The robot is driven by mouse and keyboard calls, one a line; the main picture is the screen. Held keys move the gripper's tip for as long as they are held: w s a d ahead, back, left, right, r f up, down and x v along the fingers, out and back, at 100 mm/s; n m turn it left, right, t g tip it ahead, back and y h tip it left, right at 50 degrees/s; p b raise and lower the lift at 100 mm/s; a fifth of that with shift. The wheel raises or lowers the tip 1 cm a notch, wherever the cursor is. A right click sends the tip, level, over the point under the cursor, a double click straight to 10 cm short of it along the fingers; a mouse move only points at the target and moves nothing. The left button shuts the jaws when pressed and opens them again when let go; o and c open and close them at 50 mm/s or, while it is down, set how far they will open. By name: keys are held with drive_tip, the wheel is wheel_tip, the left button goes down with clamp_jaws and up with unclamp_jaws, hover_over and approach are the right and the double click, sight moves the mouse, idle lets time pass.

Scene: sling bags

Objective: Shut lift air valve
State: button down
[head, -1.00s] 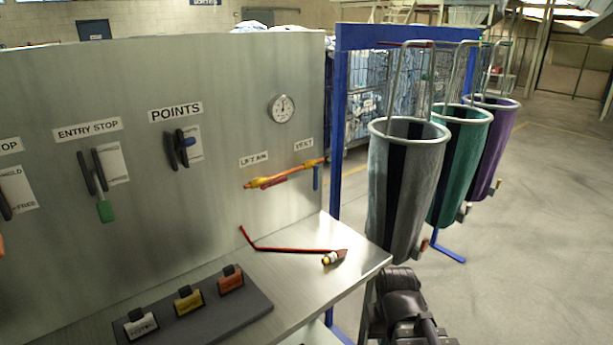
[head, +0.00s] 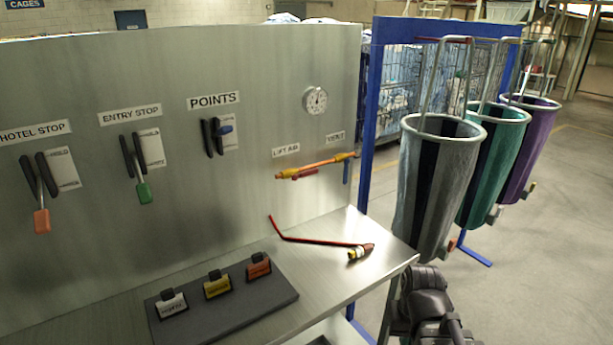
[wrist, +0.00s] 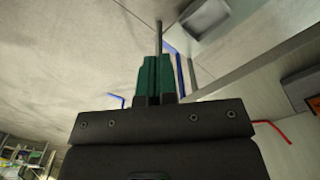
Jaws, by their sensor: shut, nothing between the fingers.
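The lift air valve is on the grey panel (head: 250,100) in the head view, under the "LIFT AIR" label (head: 286,150). Its orange pipe (head: 318,166) runs nearly level, with a red handle (head: 305,174) lying along its underside. A blue handle (head: 347,172) hangs down at the pipe's right end, below a second label (head: 335,136). My gripper (wrist: 158,62) shows in the wrist view with its green fingers together and nothing between them. It is apart from the valve, and its fingertips do not show in the head view.
A steel shelf (head: 340,240) juts out below the valve, bearing a bent red rod (head: 315,241) and a dark block with three tags (head: 225,310). A round gauge (head: 315,100) is above. Grey (head: 435,190), green (head: 490,165) and purple (head: 528,150) bags hang at the right on a blue frame (head: 367,120).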

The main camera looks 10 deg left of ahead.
sight(312, 173)
drive_tip(key=c, duration=1.8)
unclamp_jaws()
